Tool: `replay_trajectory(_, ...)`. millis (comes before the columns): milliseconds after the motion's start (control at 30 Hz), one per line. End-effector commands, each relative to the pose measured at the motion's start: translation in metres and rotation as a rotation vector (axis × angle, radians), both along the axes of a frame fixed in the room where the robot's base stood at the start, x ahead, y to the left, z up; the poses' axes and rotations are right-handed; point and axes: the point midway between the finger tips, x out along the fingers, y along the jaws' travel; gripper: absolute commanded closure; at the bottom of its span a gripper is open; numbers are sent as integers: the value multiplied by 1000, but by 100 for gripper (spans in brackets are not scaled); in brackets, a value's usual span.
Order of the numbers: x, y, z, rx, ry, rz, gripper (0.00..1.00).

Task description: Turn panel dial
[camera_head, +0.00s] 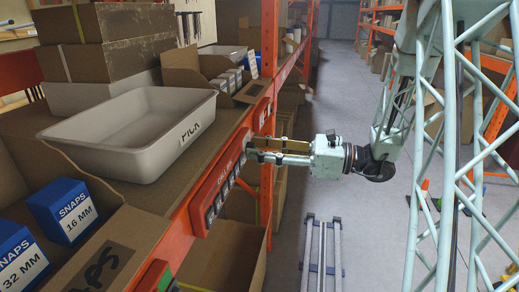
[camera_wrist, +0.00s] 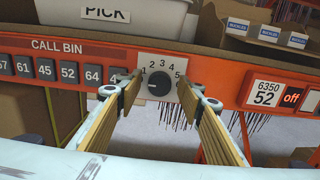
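The panel dial (camera_wrist: 159,83) is a dark round knob on a pale plate with numbers 1 to 5 around it, set in the orange rack beam. My gripper (camera_wrist: 154,91) is open in the wrist view, with one finger on each side of the dial. The fingertips look close to the plate; I cannot tell if they touch it. In the head view my gripper (camera_head: 256,151) reaches left to the beam, and the dial is hidden there.
A red call bin panel (camera_head: 217,187) with a row of number buttons is left of the dial. A 52 display with a red off label (camera_wrist: 273,95) is to the right. A white PICK tray (camera_head: 100,130) stands on the shelf above. The aisle floor (camera_head: 335,110) is open.

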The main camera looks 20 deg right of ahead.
Motion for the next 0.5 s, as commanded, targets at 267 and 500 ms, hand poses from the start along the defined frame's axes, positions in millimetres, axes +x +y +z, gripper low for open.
replay_trajectory(267,0,0,0,0,0,0,69)
replay_trajectory(500,0,0,0,0,0,0,89)
